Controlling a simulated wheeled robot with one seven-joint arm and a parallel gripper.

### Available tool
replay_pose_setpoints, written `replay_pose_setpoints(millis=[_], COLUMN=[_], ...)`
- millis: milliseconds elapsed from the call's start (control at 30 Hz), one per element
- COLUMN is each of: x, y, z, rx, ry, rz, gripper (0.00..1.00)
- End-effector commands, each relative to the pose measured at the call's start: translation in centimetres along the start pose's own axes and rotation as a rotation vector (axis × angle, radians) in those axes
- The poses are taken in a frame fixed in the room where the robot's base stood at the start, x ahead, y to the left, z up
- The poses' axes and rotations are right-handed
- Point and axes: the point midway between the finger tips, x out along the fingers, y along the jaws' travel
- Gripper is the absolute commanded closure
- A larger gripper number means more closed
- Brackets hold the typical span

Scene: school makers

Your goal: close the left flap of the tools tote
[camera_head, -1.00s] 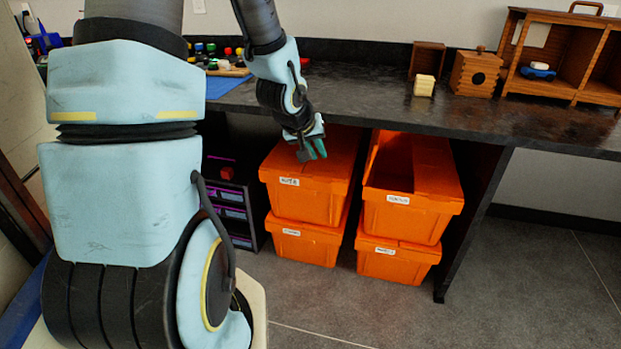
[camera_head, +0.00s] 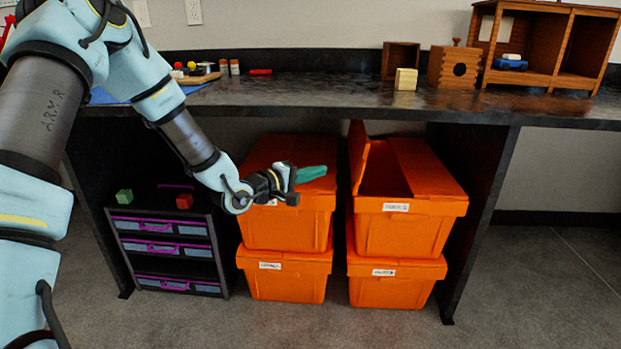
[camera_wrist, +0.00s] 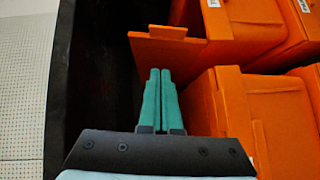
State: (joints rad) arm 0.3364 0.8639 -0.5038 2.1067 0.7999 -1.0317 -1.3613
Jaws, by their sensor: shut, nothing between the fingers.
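The upper right orange tote (camera_head: 408,232) sits stacked on another; its label is too small to read surely, but it seems to be the tools tote. Its left flap (camera_head: 358,155) stands raised and its right flap (camera_head: 428,167) lies shut, leaving a dark opening at the left. My gripper (camera_head: 318,173) is shut and empty, its green fingers pointing right. It hovers by the front of the upper left tote, left of the raised flap and apart from it. In the wrist view, the shut fingertips (camera_wrist: 160,72) lie just below an orange panel with a tab (camera_wrist: 165,48), apparently that flap.
The upper left tote (camera_head: 285,222) stands beside it, close to my gripper. The black worktop (camera_head: 330,97) overhangs the totes. A drawer unit (camera_head: 170,263) with small blocks on top is at the left. The floor (camera_head: 530,285) at the right is clear.

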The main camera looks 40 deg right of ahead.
Motion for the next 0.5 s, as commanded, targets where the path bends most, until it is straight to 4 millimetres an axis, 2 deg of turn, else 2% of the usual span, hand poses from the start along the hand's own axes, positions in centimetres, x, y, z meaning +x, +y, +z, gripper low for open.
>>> replay_pose_setpoints(millis=[33,300,500], x=[1.2,6.7,8.7], y=[-0.2,-0.2,-0.2], z=[0.1,0.1,2.0], rx=[0.002,0.003,0.002], ry=[-0.003,-0.001,-0.001], rz=[0.001,0.001,-0.002], gripper=[1.00,1.00,1.00])
